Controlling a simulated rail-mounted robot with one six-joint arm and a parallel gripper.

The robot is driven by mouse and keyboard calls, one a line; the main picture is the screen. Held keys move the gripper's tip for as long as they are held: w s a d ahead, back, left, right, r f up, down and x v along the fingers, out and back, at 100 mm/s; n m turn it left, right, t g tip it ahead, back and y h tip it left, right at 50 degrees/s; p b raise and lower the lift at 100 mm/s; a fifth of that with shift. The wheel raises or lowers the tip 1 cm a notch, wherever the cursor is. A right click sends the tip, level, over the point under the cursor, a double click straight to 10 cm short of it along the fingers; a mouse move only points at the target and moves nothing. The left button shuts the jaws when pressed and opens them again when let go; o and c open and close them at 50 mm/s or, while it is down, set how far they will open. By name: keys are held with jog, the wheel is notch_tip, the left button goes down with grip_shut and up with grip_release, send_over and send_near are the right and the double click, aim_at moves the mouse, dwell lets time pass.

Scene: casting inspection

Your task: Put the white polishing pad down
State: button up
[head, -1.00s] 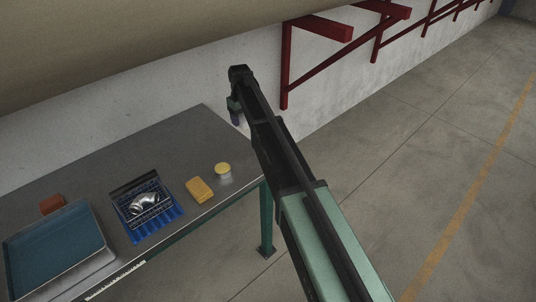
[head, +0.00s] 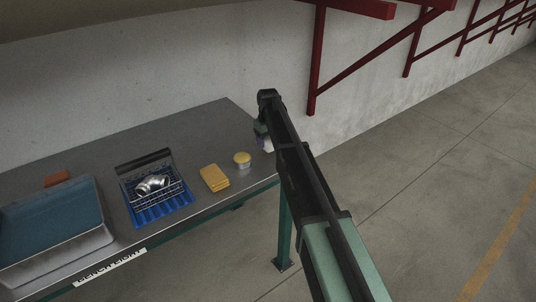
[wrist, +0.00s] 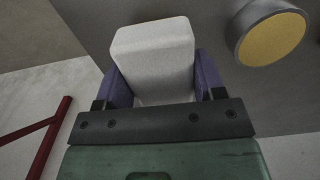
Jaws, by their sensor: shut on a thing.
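The white polishing pad (wrist: 153,55) is a pale block with rounded edges, held between the two purple fingers of my gripper (wrist: 158,82) in the wrist view. My gripper is shut on it. In the head view my gripper (head: 264,142) is at the right end of the grey bench (head: 205,128), just right of the round yellow-topped tin; a small pale bit of the pad shows there. My arm hides part of this area. I cannot tell whether the pad touches the bench.
The yellow-topped tin (head: 242,160) also shows in the wrist view (wrist: 272,38). A yellow sponge-like block (head: 214,178), a blue rack (head: 160,208) with a shiny metal part (head: 152,184), a metal tray (head: 98,240) and an orange-brown block (head: 57,178) stand further left. The bench's back strip is clear.

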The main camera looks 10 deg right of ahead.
aim_at(268, 138)
notch_tip(268, 138, down, 4)
jog(key=b, duration=0.2)
jog(key=shift+b, duration=0.4)
jog(key=shift+r+p, duration=0.3)
jog(key=shift+f, duration=0.25)
jog(key=o, duration=0.9)
jog(key=shift+r, duration=0.1)
jog(key=shift+c, duration=0.2)
notch_tip(268, 138, up, 13)
jog(key=p, duration=1.2)
jog(key=shift+f, duration=0.2)
jog(key=s+m, duration=0.5)
jog(key=s, duration=3.3)
jog(key=shift+s+f, duration=0.15)
jog(key=shift+s, duration=0.1)
